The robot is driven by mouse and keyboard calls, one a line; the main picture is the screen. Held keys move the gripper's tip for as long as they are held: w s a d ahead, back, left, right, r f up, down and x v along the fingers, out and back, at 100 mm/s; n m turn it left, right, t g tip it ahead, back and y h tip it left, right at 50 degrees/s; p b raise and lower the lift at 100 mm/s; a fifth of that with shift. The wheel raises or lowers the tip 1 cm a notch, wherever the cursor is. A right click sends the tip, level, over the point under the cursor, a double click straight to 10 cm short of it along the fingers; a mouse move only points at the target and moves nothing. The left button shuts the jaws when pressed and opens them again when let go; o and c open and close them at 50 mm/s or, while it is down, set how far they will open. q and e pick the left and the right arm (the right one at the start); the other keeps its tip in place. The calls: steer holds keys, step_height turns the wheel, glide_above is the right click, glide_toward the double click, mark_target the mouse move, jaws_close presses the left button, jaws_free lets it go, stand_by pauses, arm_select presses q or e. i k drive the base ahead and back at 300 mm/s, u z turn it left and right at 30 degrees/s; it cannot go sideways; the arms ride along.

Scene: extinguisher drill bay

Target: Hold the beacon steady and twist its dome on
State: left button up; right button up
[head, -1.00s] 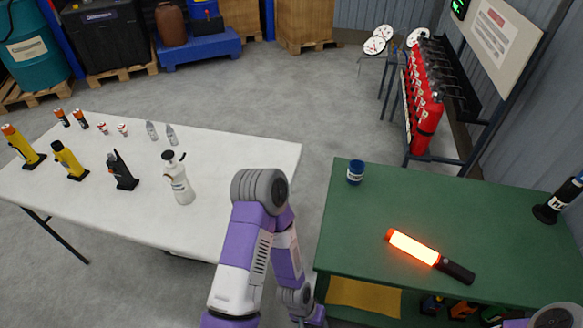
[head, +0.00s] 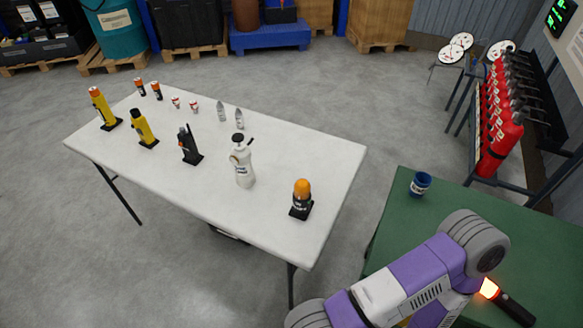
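The beacon (head: 301,204) stands upright near the right end of the white table. It has a black square base, a dark lettered body and an orange dome (head: 302,188) on top. Whether the dome is seated or only resting cannot be told. One purple and white arm of mine crosses the lower right, over the green table and clear of the beacon. Neither gripper shows in the head view.
On the white table (head: 330,165) stand a white pump bottle (head: 242,163), a black radio (head: 189,146), yellow torches (head: 143,128) and small items. The green table (head: 405,215) holds a blue cup (head: 420,184) and a glowing baton (head: 508,301). Red extinguishers (head: 498,130) stand far right.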

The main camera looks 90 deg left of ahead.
mark_target(301, 187)
steer(key=k, duration=1.05)
steer(key=u, duration=1.9)
